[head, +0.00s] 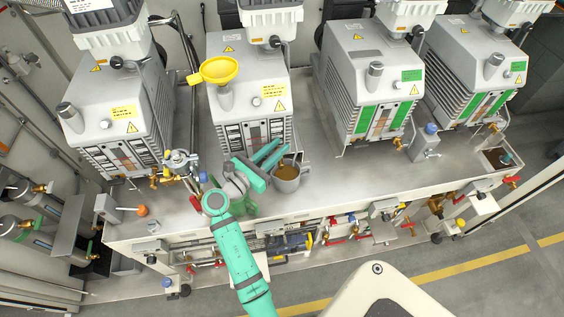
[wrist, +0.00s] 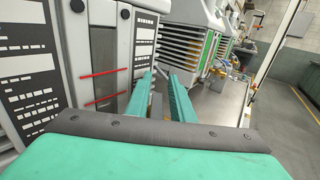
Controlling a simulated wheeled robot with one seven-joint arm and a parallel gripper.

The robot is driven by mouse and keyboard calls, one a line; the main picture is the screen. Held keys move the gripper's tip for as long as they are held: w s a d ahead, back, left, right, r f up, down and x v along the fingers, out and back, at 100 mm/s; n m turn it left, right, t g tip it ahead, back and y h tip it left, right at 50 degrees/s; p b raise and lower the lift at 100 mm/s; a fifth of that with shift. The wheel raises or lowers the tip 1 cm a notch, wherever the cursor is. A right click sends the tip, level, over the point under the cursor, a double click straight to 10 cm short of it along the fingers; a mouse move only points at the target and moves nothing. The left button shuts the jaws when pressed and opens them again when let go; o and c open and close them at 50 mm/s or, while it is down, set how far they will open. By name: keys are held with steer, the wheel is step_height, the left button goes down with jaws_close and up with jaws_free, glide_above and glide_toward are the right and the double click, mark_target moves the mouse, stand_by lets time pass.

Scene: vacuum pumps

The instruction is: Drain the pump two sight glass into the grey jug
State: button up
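The second pump from the left (head: 230,95), with a yellow funnel (head: 219,71) on top, stands behind my gripper. The grey jug (head: 287,184) holds brown liquid and stands upright at the front of that pump. My gripper (head: 270,153) has its two teal fingers apart, beside the jug and close to the pump front. The fingers also show in the wrist view (wrist: 164,88), with a small unclear brownish-grey patch between them. The pump's drain valve is hidden.
A similar pump (head: 112,95) stands at left and two more (head: 372,80) stand at right. Valves and pipes (head: 180,160) crowd the left of my gripper. The bench top (head: 345,180) right of the jug is clear. A brown-filled tray (head: 495,160) sits at far right.

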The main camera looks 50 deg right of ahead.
steer(key=s+a+r, duration=0.8)
steer(key=s+r, duration=0.2)
steer(key=s, duration=0.1)
steer(key=shift+a+r, duration=0.25)
steer(key=shift+a, duration=0.1)
steer(key=shift+c, duration=0.7)
